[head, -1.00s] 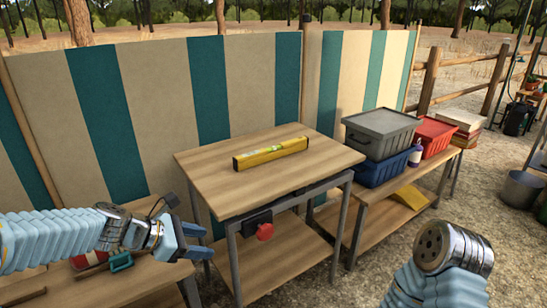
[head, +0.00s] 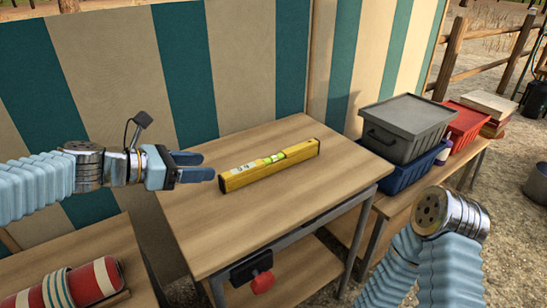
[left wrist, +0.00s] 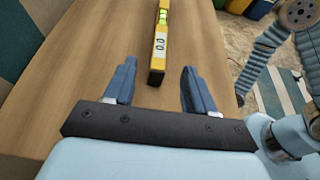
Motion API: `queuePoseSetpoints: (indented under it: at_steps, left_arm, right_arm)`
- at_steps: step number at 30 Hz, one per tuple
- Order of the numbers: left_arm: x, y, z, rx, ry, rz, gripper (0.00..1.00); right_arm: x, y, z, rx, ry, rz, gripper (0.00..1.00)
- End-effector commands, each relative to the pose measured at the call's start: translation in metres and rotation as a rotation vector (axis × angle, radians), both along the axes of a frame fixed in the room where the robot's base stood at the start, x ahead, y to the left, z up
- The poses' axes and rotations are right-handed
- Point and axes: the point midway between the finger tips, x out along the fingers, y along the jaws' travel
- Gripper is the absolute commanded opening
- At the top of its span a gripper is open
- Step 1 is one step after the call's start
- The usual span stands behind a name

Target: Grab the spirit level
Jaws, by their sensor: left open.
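The yellow spirit level (head: 270,166) lies flat on the wooden table top, running from lower left to upper right, with a green vial near its middle. My left gripper (head: 202,166) is open and empty, just left of the level's near-left end and apart from it.
The wooden table (head: 310,215) is otherwise clear. A grey lidded crate (head: 408,125) on a blue crate (head: 410,172) and a red crate (head: 470,125) stand on a lower bench to the right. A red cylinder (head: 95,280) lies on a bench at lower left. A striped panel stands behind.

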Motion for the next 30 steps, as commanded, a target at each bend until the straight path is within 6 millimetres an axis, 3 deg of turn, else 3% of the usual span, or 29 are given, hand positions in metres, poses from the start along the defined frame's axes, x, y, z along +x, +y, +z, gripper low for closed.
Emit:
queuePoseSetpoints:
  at_steps: [6,21,30]
  left_arm:
    - [0.023,-0.036,-0.02,-0.001,0.003,-0.003,0.55]
    - [0.053,-0.082,-0.05,0.001,0.003,-0.002,0.55]
    - [0.058,-0.088,-0.052,0.001,0.0,0.0,0.55]
  right_arm:
    - [0.001,-0.001,-0.005,-0.002,-0.001,-0.003,0.43]
    - [0.002,-0.004,-0.012,-0.005,-0.003,-0.007,0.43]
    - [0.002,-0.004,-0.011,-0.005,-0.003,-0.007,0.43]
